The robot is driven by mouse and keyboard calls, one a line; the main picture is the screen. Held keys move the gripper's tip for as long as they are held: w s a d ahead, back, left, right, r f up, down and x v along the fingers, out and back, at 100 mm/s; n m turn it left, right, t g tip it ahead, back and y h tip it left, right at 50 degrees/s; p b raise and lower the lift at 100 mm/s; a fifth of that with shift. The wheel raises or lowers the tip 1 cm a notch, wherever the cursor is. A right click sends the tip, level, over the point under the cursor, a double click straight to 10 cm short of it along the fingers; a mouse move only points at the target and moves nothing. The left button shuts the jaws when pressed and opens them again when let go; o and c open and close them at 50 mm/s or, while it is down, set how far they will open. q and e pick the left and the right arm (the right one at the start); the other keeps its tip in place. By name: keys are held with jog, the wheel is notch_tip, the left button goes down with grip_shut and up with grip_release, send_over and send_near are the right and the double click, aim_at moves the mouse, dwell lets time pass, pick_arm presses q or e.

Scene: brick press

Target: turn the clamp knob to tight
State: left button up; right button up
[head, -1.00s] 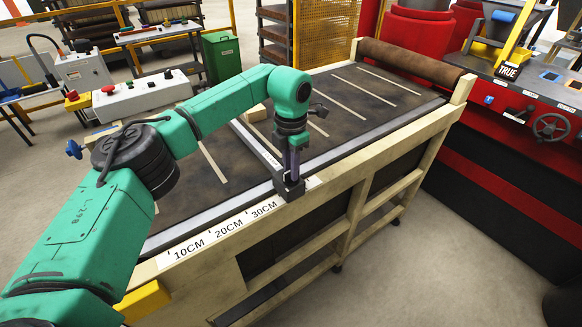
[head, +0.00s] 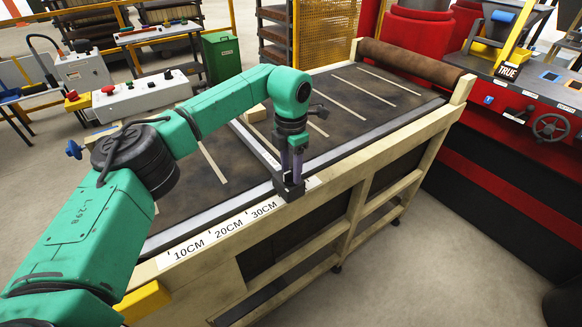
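My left gripper (head: 292,180) points straight down at the front edge of the conveyor-like table, past the 30CM mark. Its fingertips are at the dark clamp block (head: 289,190), which sits on the front rail at the end of a grey crossbar (head: 256,145). The clamp knob is not seen apart from the fingers; they seem to hide it. The fingers look close together, but I cannot make out whether they grip the knob. My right gripper is not in view.
The table (head: 198,190) has a dark top with pale stripes and a scale (head: 228,226) along its front rail. A control box (head: 140,97) stands at back left, a red machine with a handwheel (head: 551,127) at right.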

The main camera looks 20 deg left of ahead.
aim_at(291, 170)
pick_arm(q)
notch_tip(291, 170, up, 7)
jog(key=shift+r+b, duration=0.2)
jog(key=shift+b, duration=0.7)
notch_tip(291, 170, up, 7)
